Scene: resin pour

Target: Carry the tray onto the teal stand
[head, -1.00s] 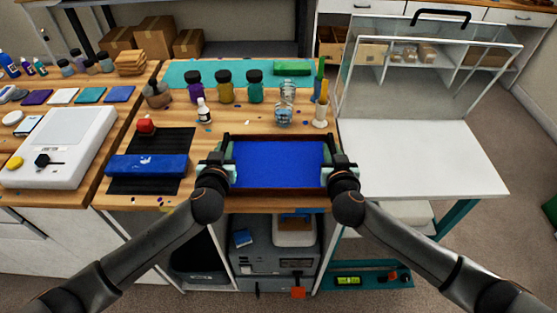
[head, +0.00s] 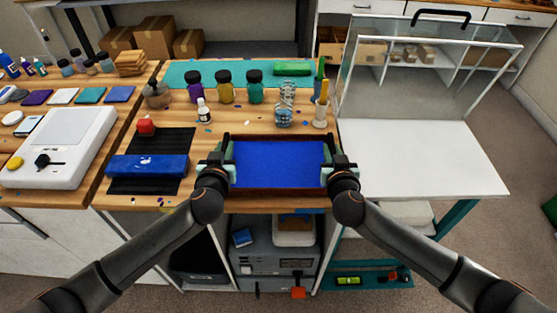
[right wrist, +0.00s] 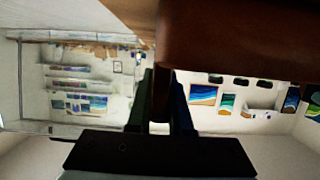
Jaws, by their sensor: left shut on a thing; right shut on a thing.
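The tray (head: 278,192) is a shallow brown-rimmed rectangle with a blue surface inside, at the front middle of the wooden bench. My left gripper (head: 221,170) is shut on its left side, and my right gripper (head: 337,170) is shut on its right side. The tray looks level; I cannot tell whether it touches the bench. In the right wrist view the brown tray wall (right wrist: 235,40) runs between my right fingers (right wrist: 161,105). The teal stand (head: 458,216) shows as teal legs under a white top (head: 420,160), right of the bench, with nothing on the top.
A raised clear cover (head: 420,85) stands over the back of the white top. Bottles (head: 225,88), a glass jar (head: 284,115) and a brush cup (head: 320,112) stand behind the tray. A blue bar (head: 146,166) on a black mat lies to its left.

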